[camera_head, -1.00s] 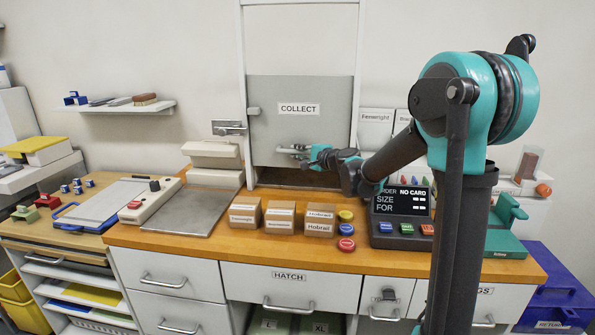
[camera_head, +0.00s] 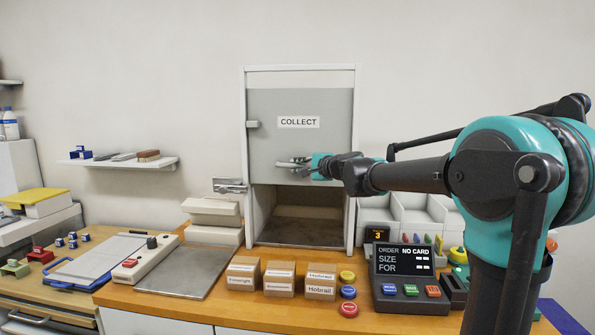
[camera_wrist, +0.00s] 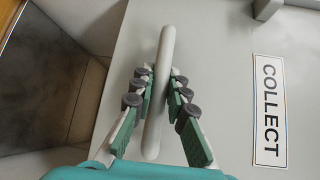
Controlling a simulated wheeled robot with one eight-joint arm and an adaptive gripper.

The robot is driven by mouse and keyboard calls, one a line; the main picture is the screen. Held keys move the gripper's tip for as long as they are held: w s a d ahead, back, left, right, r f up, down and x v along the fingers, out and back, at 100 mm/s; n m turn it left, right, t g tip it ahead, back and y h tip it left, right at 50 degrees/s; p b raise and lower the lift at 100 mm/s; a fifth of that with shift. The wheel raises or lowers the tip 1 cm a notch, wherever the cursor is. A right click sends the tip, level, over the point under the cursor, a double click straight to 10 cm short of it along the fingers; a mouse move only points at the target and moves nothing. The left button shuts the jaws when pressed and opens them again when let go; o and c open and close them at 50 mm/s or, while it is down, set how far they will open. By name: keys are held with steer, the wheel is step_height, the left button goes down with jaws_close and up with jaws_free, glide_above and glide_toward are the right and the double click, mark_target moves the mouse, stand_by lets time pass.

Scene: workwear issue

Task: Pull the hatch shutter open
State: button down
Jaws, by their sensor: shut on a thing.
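The grey hatch shutter (camera_head: 322,147) with a COLLECT label stands partly raised in its white frame, with an open gap below its lower edge. The shutter also fills much of the wrist view (camera_wrist: 222,60). My gripper (camera_head: 300,164) is at the shutter's lower part, shut on its pale bar handle. In the wrist view the handle (camera_wrist: 165,45) runs between the two fingers of my gripper (camera_wrist: 160,92). The dark hatch floor (camera_head: 305,231) shows through the gap.
Cardboard boxes (camera_head: 281,279), coloured buttons (camera_head: 348,292) and an order display (camera_head: 404,262) stand on the wooden counter before the hatch. A metal latch (camera_head: 229,186) is left of the frame. A grey plate (camera_head: 196,271) lies at left.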

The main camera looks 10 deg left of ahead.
steer(key=c, duration=1.5)
jaws_free()
steer(key=shift+d, duration=0.1)
steer(key=v, duration=1.2)
steer(key=shift+s, duration=0.1)
